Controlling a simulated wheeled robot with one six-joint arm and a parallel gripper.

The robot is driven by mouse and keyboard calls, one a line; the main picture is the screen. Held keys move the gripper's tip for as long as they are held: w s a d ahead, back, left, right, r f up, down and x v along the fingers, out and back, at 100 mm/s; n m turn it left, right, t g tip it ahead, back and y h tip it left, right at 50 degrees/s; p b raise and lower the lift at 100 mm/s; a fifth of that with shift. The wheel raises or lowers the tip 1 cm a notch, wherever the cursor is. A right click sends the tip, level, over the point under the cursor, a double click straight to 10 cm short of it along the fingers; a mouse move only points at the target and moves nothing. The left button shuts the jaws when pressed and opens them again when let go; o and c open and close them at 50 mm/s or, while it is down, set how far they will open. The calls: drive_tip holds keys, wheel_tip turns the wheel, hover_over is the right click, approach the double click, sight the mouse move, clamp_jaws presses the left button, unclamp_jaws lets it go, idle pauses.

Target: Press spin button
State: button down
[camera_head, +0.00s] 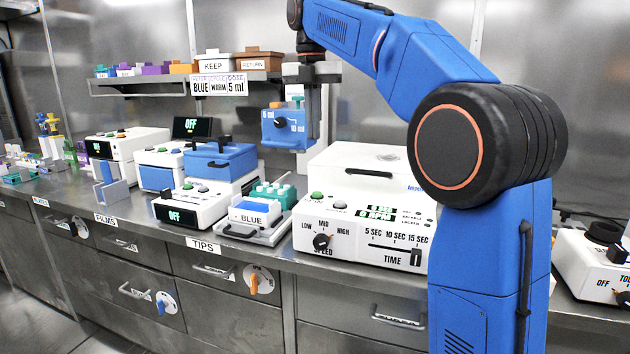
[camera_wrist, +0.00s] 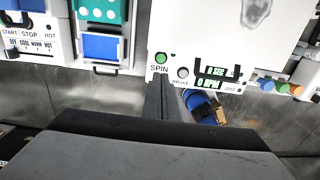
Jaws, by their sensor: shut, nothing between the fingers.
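The spin button is a round green button on the white centrifuge (camera_head: 345,235). It shows in the head view (camera_head: 317,196) at the panel's upper left, and in the wrist view (camera_wrist: 161,58) above the word SPIN. My gripper (camera_wrist: 160,88) is shut and empty in the wrist view. Its narrow fingers point up the picture towards the button, with their tips just below the SPIN label. I cannot tell the height gap between tips and panel. A grey button (camera_wrist: 183,73) sits right of the spin button. The display (camera_head: 381,213) shows zero RPM.
The centrifuge's speed knob (camera_head: 322,241) and time slider (camera_head: 415,257) are on its front. A blue dosing box (camera_head: 284,127) hangs behind, left of my arm. A tray labelled BLUE (camera_head: 252,217) and a white device reading OFF (camera_head: 190,207) stand to the left.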

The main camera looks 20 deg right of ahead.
sight(316, 193)
drive_tip(key=f, duration=1.3)
drive_tip(key=shift+s+d+f, duration=0.1)
drive_tip(key=shift+d+f, duration=0.1)
drive_tip(key=shift+f, duration=0.2)
